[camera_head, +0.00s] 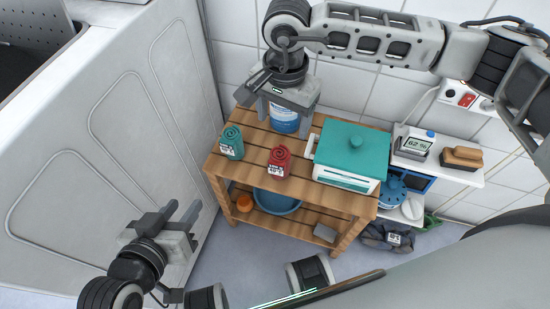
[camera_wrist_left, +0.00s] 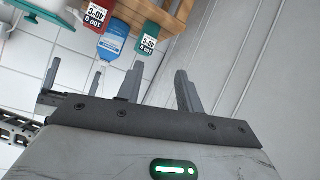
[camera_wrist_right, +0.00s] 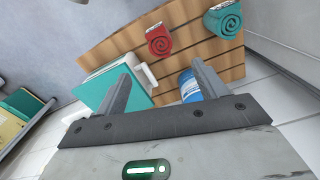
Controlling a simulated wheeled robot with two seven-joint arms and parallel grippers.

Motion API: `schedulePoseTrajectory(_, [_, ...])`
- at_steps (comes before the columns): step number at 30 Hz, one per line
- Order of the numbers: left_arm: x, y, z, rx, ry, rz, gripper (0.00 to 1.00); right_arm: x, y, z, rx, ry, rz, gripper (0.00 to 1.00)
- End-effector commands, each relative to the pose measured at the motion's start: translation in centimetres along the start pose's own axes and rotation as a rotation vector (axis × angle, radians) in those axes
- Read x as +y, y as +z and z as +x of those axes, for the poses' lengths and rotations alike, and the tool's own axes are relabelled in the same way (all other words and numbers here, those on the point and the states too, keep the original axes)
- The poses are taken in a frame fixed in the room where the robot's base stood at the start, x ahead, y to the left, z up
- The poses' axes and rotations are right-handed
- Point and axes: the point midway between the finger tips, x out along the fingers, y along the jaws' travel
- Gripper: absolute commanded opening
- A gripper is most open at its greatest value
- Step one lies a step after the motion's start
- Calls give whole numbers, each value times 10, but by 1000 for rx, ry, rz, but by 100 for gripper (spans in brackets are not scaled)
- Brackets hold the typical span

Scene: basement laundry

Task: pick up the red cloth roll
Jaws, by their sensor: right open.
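The red cloth roll (camera_head: 279,162) stands upright with a white tag on the wooden table's top, between the teal cloth roll (camera_head: 232,142) and the teal-lidded box. Its spiral top shows in the right wrist view (camera_wrist_right: 159,41), beyond the fingers; its tag shows in the left wrist view (camera_wrist_left: 95,17). My right gripper (camera_head: 276,103) is open, behind the red roll at the table's back, around or above the blue bottle (camera_head: 285,119); I cannot tell if they touch. My left gripper (camera_head: 180,212) is open and empty, left of the table and well away from the roll.
The teal-lidded box (camera_head: 352,150) stands right of the red roll. The wooden table (camera_head: 255,172) has a lower shelf with a blue basin (camera_head: 276,202). A white side shelf (camera_head: 440,166) holds a display device and a brush. A white machine (camera_head: 120,120) stands left.

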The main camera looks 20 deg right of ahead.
Motion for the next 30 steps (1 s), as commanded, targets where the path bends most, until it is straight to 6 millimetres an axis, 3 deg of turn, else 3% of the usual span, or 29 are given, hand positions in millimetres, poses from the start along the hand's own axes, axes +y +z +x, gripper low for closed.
schedulePoseTrajectory(12, [6, -8, -1, 83, 23, 7, 36, 1, -3, 82, 12, 8, -4, 71])
schedulePoseTrajectory(16, [8, -12, -3, 108, 30, 9, 36, 1, -3, 98, 13, 7, -3, 71])
schedulePoseTrajectory(23, [9, -14, -3, 122, 33, 9, 36, 0, -2, 110, 12, 5, -3, 71])
schedulePoseTrajectory(30, [12, -17, -2, 170, 46, 8, 36, -4, 1, 144, 10, 6, -3, 71])
